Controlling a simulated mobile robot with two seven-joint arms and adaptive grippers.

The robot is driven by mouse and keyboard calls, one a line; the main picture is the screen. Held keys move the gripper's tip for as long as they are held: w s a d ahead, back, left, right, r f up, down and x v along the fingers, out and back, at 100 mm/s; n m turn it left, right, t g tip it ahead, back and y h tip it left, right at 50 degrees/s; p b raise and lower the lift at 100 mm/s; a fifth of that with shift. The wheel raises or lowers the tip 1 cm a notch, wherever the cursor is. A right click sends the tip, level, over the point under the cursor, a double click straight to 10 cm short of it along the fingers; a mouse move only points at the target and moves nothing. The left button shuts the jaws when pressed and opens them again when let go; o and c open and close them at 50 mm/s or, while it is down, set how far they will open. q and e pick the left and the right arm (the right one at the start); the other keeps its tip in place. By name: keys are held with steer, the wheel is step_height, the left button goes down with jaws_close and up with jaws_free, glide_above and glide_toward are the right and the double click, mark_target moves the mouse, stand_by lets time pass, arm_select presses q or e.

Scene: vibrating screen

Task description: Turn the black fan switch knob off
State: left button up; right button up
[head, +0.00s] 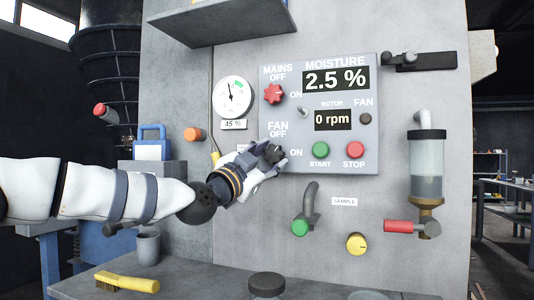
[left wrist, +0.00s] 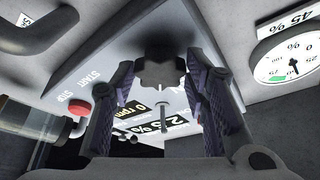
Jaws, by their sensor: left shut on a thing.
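The black fan switch knob (head: 275,153) is at the lower left of the grey control panel (head: 368,145), between the FAN OFF and ON labels. My left gripper (head: 266,158) reaches it from the left and is shut on it, partly covering it. In the left wrist view the dark knob (left wrist: 162,68) sits between the finger ends of my left gripper (left wrist: 161,85). The knob's exact pointing is hard to tell. My right gripper is not in view.
The red mains knob (head: 274,94) is just above. Green start (head: 320,149) and red stop (head: 355,149) buttons are to the right. The panel reads 2.5 % and 0 rpm. A shelf (head: 225,20) juts out above; a yellow brush (head: 127,282) lies below.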

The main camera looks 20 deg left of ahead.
arm_select(q)
steer(key=n, duration=0.1)
steer(key=n+t+y, duration=0.1)
steer(key=n, duration=0.1)
steer(key=n+y+p, duration=0.1)
steer(key=n, duration=0.1)
steer(key=shift+s+d+r, duration=0.15)
steer(key=shift+r, duration=0.15)
steer(key=shift+f+n+t+y+p, duration=0.1)
steer(key=shift+n+t+y+p, duration=0.15)
steer(key=shift+n+y, duration=0.8)
steer(key=shift+f+n+t+y+p, duration=0.15)
steer(key=shift+n+y+p, duration=0.3)
steer(key=shift+n, duration=1.1)
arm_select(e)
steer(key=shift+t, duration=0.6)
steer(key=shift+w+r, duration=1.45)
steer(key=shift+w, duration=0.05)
arm_select(q)
steer(key=shift+d+n, duration=0.1)
steer(key=shift+n, duration=0.2)
steer(key=o, duration=1.1)
steer(key=shift+f, duration=0.1)
steer(key=v, duration=1.1)
steer(key=shift+s+f, duration=0.1)
steer(key=shift+s, duration=0.25)
